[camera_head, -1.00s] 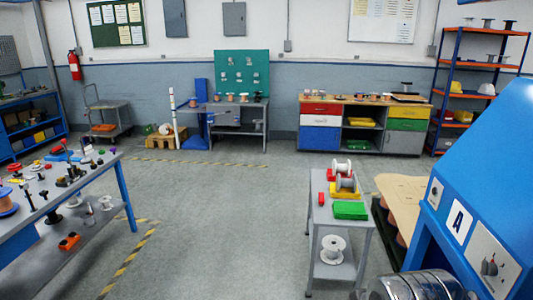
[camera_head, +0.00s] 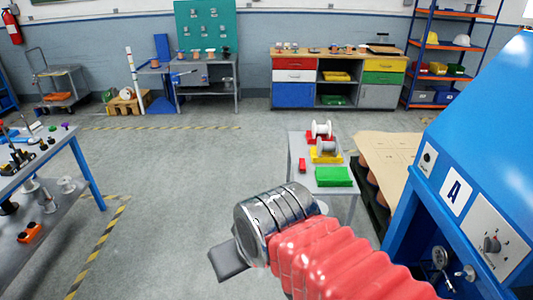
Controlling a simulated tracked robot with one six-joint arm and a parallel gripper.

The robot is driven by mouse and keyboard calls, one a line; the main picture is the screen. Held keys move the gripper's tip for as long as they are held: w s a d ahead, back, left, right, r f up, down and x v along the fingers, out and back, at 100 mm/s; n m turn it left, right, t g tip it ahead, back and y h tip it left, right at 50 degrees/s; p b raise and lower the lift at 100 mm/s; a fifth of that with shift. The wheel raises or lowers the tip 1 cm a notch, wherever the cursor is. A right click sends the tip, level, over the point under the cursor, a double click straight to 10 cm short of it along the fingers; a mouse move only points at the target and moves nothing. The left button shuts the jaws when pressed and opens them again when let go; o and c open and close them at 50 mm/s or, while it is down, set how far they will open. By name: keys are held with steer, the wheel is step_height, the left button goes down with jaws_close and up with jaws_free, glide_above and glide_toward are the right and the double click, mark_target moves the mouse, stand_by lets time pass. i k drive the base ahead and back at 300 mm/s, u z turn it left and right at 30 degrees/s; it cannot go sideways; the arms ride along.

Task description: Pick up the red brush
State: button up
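I cannot make out a red brush for certain in the head view. A small red item (camera_head: 302,165) lies on the grey cart (camera_head: 326,188), too small to identify. The workbench (camera_head: 60,165) at the left edge holds many small tools and spools, partly cut off by the frame. My arm, with a red ribbed sleeve and a chrome section, reaches in from the bottom right. My gripper (camera_head: 227,263) shows as a dark grey flat part beyond the chrome, above the floor and apart from the bench and cart. Its fingers cannot be told apart.
The blue machine marked A (camera_head: 455,170) stands close on the right. The cart also carries white spools (camera_head: 322,129) and a green box (camera_head: 333,177). Drawer cabinets (camera_head: 338,78) line the back wall. Floor (camera_head: 180,175) between bench and cart is open.

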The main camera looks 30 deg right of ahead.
mark_target(302, 161)
steer(key=u, duration=0.3)
steer(key=i, duration=2.75)
steer(key=z, duration=0.85)
steer(key=i, duration=0.55)
steer(key=z, duration=0.9)
steer(key=i, duration=0.6)
steer(key=z, duration=0.35)
